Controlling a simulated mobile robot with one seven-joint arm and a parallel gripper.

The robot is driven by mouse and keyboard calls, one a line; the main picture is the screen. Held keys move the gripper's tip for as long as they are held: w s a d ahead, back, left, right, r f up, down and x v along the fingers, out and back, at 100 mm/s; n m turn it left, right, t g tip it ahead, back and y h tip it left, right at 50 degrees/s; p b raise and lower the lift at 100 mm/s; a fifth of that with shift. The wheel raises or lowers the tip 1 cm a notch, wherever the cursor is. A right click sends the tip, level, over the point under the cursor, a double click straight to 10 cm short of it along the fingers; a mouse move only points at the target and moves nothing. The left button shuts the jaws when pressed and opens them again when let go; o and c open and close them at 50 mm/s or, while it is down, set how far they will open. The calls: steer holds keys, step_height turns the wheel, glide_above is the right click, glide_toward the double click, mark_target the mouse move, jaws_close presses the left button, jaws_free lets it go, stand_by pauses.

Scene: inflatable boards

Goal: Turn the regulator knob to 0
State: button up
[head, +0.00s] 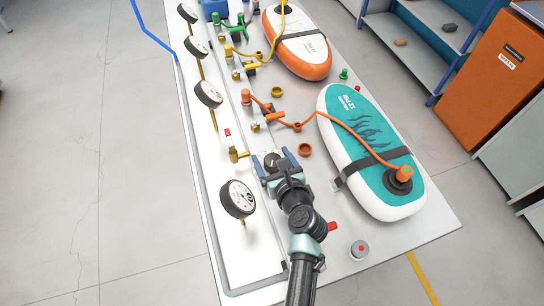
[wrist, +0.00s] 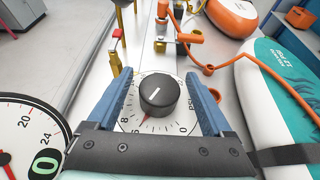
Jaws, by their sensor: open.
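The regulator knob (wrist: 160,95) is black and round with a white line on its top. It sits on a white dial plate (wrist: 187,118) with printed numbers and "PSI"; the 0 is at the lower right. A small red mark shows at the knob's lower-left edge, well left of the 0. My gripper (wrist: 158,77) is open, with one blue finger on each side of the knob and visible gaps between. In the head view my gripper (head: 273,157) is over the knob, which shows between the fingers.
A pressure gauge (head: 238,199) stands close to the left of my gripper, and a red-handled valve (head: 235,152) is just beyond it. A teal board (head: 365,150) with an orange hose lies to the right. An orange board (head: 297,45) is farther back.

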jaws_close()
steer(key=shift+w, duration=0.1)
stand_by(0.4)
steer(key=shift+y, duration=0.3)
